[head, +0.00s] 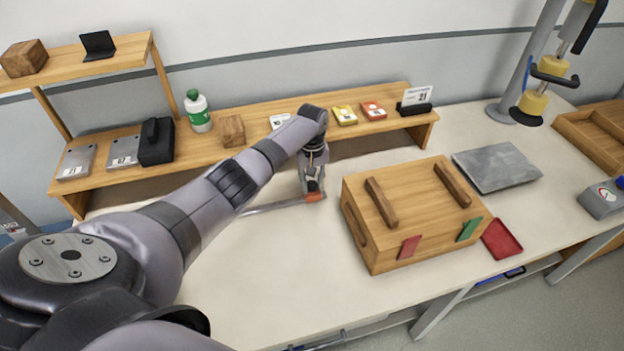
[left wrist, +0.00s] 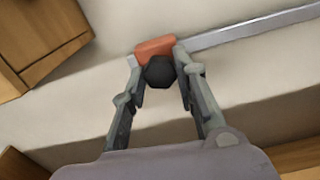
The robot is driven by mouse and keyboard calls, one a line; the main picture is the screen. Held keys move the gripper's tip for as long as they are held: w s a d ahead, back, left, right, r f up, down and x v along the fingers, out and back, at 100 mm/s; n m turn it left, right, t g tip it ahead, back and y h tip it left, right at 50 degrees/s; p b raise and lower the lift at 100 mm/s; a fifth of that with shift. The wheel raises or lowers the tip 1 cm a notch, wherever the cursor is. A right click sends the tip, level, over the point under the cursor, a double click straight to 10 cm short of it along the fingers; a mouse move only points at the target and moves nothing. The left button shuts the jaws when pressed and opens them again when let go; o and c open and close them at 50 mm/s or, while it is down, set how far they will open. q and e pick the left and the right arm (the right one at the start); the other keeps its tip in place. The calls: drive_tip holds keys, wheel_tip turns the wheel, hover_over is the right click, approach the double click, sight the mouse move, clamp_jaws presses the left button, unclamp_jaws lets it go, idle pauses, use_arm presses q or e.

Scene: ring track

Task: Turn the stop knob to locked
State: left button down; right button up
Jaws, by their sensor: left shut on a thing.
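The stop is an orange block (head: 314,197) at the right end of a thin grey metal rail (head: 268,207) on the white table. In the left wrist view the orange block (left wrist: 153,48) carries a dark, faceted knob (left wrist: 159,72), and the rail (left wrist: 255,27) runs off to the upper right. My left gripper (head: 313,186) points down over the block. In the left wrist view its two fingers (left wrist: 157,66) stand on either side of the knob, shut on it. I cannot read any locked mark. My right gripper is in neither view.
A wooden box (head: 400,250) with two bar handles stands close right of the stop. A wooden shelf (head: 270,120) with small items runs behind. A grey plate (head: 497,167) and a red tray (head: 502,239) lie farther right. The table front is clear.

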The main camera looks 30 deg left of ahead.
sight(312, 184)
use_arm(q)
drive_tip(key=m, duration=0.3)
drive_tip(key=shift+r+m, duration=0.1)
drive_tip(key=shift+m, duration=0.3)
drive_tip(key=m, duration=0.3)
drive_tip(key=shift+m, duration=0.3)
drive_tip(key=m, duration=0.6)
drive_tip(key=shift+w+m, duration=0.1)
drive_tip(key=shift+m, duration=0.2)
drive_tip(key=shift+a, duration=0.1)
drive_tip(key=c, duration=1.2)
unclamp_jaws()
drive_tip(key=shift+c, duration=0.2)
wheel_tip(312, 184, up, 12)
